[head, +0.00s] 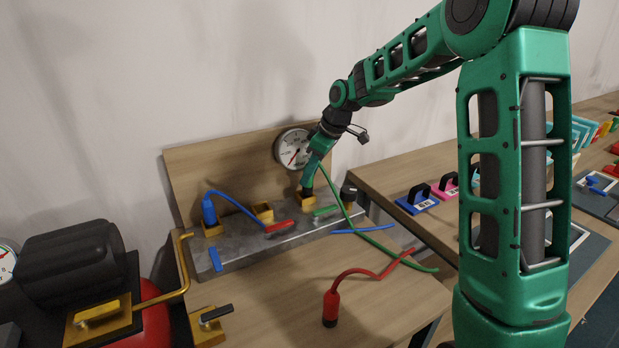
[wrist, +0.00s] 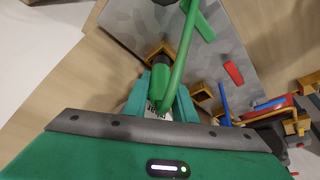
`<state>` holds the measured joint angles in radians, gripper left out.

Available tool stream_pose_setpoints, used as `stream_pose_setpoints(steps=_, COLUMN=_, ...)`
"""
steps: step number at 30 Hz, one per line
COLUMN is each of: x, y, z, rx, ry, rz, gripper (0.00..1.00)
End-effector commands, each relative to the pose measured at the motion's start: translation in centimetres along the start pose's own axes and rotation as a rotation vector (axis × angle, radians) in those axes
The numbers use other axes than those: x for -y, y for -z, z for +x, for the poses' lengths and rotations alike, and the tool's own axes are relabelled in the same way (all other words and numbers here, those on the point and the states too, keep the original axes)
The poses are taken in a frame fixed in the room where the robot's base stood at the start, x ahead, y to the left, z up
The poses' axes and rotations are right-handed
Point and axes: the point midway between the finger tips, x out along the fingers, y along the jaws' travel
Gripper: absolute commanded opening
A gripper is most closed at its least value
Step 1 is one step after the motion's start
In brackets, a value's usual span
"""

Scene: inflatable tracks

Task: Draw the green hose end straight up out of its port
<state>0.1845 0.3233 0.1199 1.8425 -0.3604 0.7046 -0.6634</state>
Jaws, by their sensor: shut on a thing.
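My gripper (head: 311,176) is at the brass port (head: 305,201) on the grey manifold block (head: 240,256). It is shut on the green hose end (wrist: 158,86), which shows between the fingers in the wrist view. The hose end's dark tip (wrist: 161,53) meets the brass port there; how deep it sits is hidden. The green hose (head: 382,247) bends out by the gripper and trails down to the right onto the table. It also crosses close to the fingers in the wrist view (wrist: 180,65).
The blue hose end (head: 209,211) stands in the left port. An empty-looking brass port (head: 263,211) and red handle (head: 279,227) lie between. The red hose end (head: 331,307) stands on the table front. A gauge (head: 293,149) is on the backboard behind my gripper.

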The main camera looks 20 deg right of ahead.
Motion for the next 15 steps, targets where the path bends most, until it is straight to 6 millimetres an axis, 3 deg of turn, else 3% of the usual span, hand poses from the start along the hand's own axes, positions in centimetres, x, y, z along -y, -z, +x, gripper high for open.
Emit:
stream_pose_setpoints(steps=1, x=0.02, y=1.29, z=-0.62, rx=-0.023, ry=-0.011, rz=-0.021, gripper=0.00)
stream_pose_setpoints(steps=15, x=0.90, y=1.18, z=-0.82, rx=-0.026, ry=-0.008, rz=-0.030, gripper=0.00)
